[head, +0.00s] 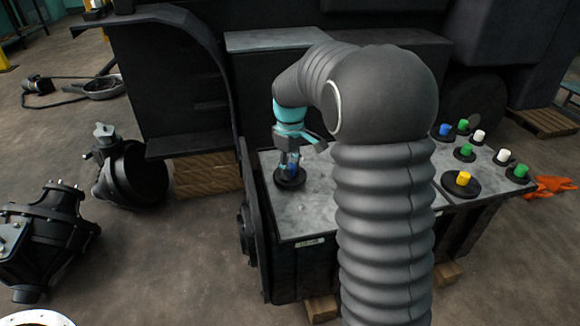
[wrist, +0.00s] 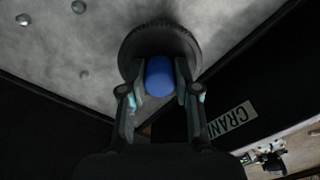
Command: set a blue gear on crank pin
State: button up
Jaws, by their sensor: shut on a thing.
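My gripper (head: 289,168) is shut on the blue hub of a blue gear, which has a dark toothed disc (head: 290,180). It is at the left end of the grey metal tabletop. In the wrist view, my gripper's fingers (wrist: 157,85) stand on both sides of the blue hub (wrist: 159,76), with the dark disc (wrist: 135,45) beyond. The gear is over or on the plate near its front edge; I cannot tell whether it touches. No crank pin can be made out; the disc hides what is under it.
Several other dark gears with coloured hubs stand on the tabletop's right, including a yellow one (head: 463,180) and another blue one (head: 445,131). Small metal studs (wrist: 84,73) show on the plate. A dark forklift body (head: 170,90) rises behind. An orange cloth (head: 553,187) lies right.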

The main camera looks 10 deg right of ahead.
jog(key=shift+f+b, duration=0.35)
jog(key=shift+f, duration=0.4)
jog(key=o, duration=1.2)
jog(key=shift+c, duration=0.2)
